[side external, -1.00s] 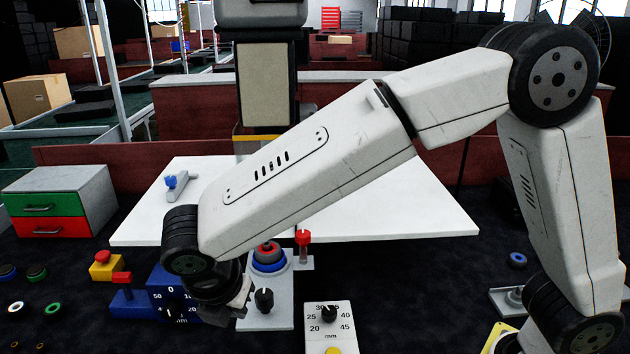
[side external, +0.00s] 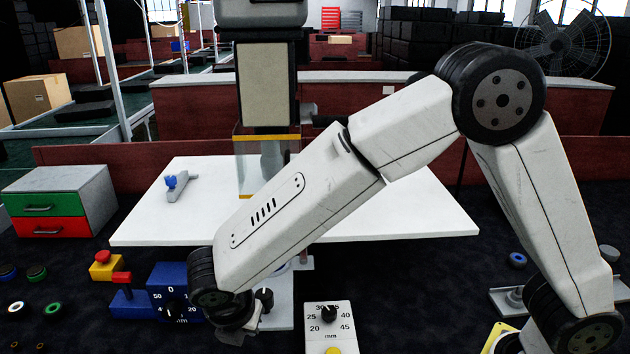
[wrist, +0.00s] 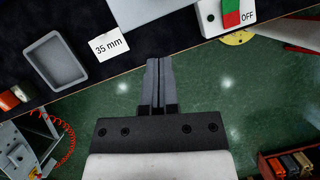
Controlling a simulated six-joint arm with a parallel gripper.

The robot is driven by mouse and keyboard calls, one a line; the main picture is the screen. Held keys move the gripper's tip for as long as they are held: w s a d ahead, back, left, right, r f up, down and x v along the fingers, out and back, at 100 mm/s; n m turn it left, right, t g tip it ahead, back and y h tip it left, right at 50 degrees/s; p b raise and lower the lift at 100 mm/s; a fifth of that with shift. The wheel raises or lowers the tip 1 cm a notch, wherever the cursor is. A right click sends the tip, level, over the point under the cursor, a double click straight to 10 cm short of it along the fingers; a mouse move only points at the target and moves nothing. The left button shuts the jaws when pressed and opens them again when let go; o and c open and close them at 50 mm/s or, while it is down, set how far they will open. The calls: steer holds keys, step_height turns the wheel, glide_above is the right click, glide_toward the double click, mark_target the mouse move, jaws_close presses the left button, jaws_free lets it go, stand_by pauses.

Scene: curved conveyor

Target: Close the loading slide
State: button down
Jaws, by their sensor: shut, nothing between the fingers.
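My gripper (wrist: 158,82) is shut and empty in the wrist view, its fingers over green floor just beyond the dark table's edge. In the side view, my wrist is low at the front, in front of a grey fixture plate (side external: 279,317) with a black knob (side external: 264,299). My arm hides most of the fixture's upper part. I cannot tell for certain which part is the loading slide, nor whether it is open or closed.
A blue dial box (side external: 166,280) stands left of my wrist, a white dial panel (side external: 329,323) right. The wrist view shows a grey tray (wrist: 55,62), a "35 mm" card (wrist: 108,44) and a switch box (wrist: 209,17).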

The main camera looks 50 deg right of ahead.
mark_target(279, 275)
steer(key=shift+w+d+f, duration=0.35)
steer(key=shift+w+d, duration=0.05)
steer(key=shift+d, duration=0.3)
steer(key=shift+w+d+f, duration=0.3)
steer(key=shift+w+d, duration=0.1)
steer(key=shift+d, duration=0.25)
steer(key=shift+w+d+f, duration=0.35)
steer(key=shift+w+d, duration=0.05)
steer(key=shift+d, duration=0.3)
steer(key=w+d, duration=1.3)
steer(key=shift+s+a, duration=0.1)
